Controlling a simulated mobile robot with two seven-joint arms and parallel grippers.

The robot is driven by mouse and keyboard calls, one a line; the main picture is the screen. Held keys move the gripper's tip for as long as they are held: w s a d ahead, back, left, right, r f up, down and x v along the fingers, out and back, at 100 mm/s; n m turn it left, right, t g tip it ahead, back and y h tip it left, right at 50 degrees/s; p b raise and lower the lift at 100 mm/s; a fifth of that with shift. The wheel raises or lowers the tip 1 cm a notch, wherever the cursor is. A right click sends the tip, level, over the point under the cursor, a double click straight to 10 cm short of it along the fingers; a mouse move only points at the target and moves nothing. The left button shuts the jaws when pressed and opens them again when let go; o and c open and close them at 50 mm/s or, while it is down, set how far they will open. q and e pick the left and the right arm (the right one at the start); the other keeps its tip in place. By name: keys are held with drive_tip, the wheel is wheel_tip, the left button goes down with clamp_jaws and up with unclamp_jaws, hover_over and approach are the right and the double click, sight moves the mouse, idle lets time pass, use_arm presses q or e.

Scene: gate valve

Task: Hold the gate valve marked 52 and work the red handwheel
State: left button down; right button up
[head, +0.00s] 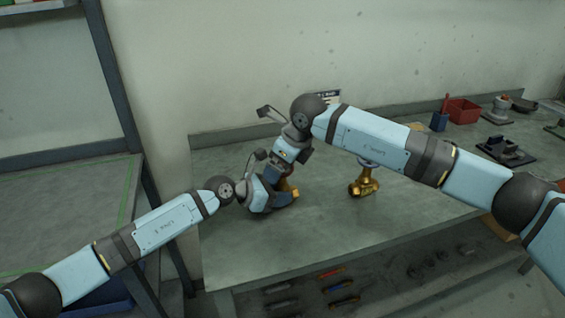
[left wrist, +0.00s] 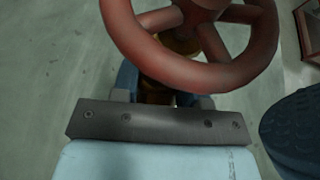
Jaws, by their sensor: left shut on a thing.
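A brass gate valve (head: 291,186) stands on the grey bench, mostly hidden behind my grippers. Its red handwheel (left wrist: 205,72) fills the top of the left wrist view, with the brass body (left wrist: 158,92) under it. My left gripper (head: 283,197) is low at the valve and shut on its body; its fingers show below the wheel in the left wrist view (left wrist: 165,98). My right gripper (head: 284,170) comes down from above, close over the handwheel; its fingertips are hidden, so I cannot tell whether it touches. No number 52 is readable.
A second brass valve (head: 364,184) stands to the right, under my right arm. A red bin (head: 463,111), a blue cup (head: 439,121) and dark fixtures (head: 505,151) are at the back right. The front of the bench (head: 330,240) is clear. Tools lie on a shelf below.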

drive_tip(key=v, duration=1.2)
use_arm(q)
drive_tip(key=c, duration=0.6)
unclamp_jaws()
drive_tip(key=shift+o, duration=0.2)
